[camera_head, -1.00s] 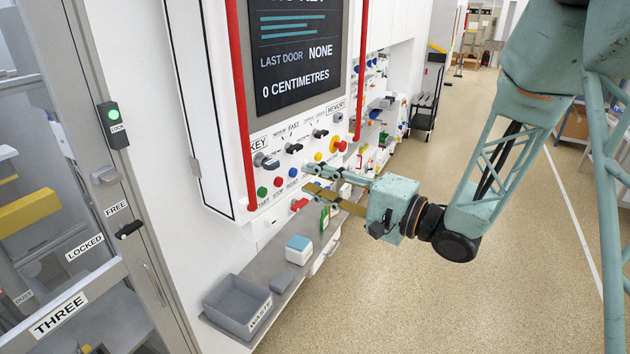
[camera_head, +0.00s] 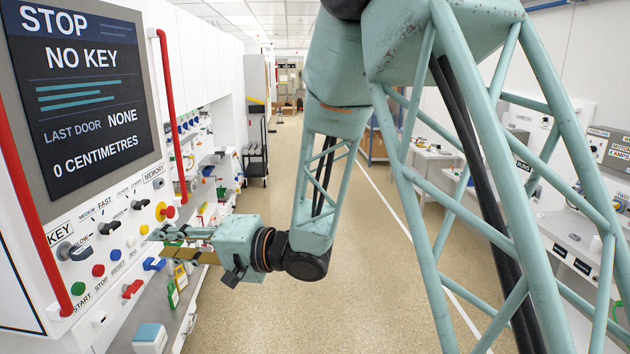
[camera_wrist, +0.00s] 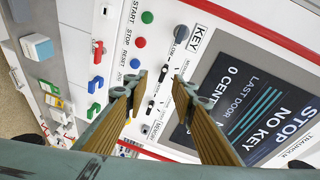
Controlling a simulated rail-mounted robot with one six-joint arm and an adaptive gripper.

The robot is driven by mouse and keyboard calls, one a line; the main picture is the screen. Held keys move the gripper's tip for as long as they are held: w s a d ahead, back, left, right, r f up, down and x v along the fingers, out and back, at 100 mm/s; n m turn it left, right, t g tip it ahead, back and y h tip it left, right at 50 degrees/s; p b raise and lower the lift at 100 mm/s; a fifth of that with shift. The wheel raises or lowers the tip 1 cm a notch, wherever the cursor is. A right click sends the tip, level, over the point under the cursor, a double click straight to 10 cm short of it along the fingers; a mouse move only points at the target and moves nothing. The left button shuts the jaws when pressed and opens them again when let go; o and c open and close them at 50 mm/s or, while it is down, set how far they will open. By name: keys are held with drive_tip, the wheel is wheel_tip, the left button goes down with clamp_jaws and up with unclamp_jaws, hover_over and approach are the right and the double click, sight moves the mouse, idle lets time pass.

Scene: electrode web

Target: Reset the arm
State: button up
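My arm is teal with a lattice link, and it reaches down and left toward a wall control panel (camera_head: 100,225). My gripper (camera_head: 172,243) points at the panel, at the height of its lower knobs and buttons, seemingly a little away from its face. In the wrist view the two brass-coloured fingers of my gripper (camera_wrist: 155,95) stand apart, with only the panel visible between them. The gripper is open and empty. The panel screen (camera_head: 85,90) reads STOP, NO KEY, last door NONE, 0 centimetres.
Red vertical rails (camera_head: 172,110) flank the screen. A key switch (camera_head: 75,251), a green button (camera_head: 78,288) and several other controls line the panel. A blue-and-white box (camera_head: 150,337) sits on the shelf below. The aisle floor (camera_head: 260,310) is open; benches stand at the right.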

drive_tip(key=w+d+r+t+h+b, duration=0.1)
drive_tip(key=w+d+t+h+b, duration=0.2)
drive_tip(key=d, duration=0.7)
drive_tip(key=w+d+t+h+b, duration=0.1)
drive_tip(key=w+d+t+h, duration=0.3)
drive_tip(key=d, duration=0.6)
drive_tip(key=s+d+h+b, duration=0.2)
drive_tip(key=d+h, duration=0.1)
drive_tip(key=d, duration=0.7)
drive_tip(key=s+d+h+b, duration=0.2)
drive_tip(key=s+d+h, duration=0.1)
drive_tip(key=d, duration=0.7)
drive_tip(key=s+d+f+g+h+b, duration=0.3)
drive_tip(key=s+d+f+h+b, duration=0.1)
drive_tip(key=s+d, duration=1.1)
drive_tip(key=s+f+g+b, duration=0.1)
drive_tip(key=s+f+g, duration=0.1)
drive_tip(key=s, duration=0.9)
drive_tip(key=s+f+g+b, duration=0.2)
drive_tip(key=s+f, duration=0.2)
drive_tip(key=s, duration=0.8)
drive_tip(key=shift+a+y, duration=0.3)
drive_tip(key=shift+y, duration=0.1)
drive_tip(key=shift+a, duration=0.1)
drive_tip(key=shift+c, duration=0.3)
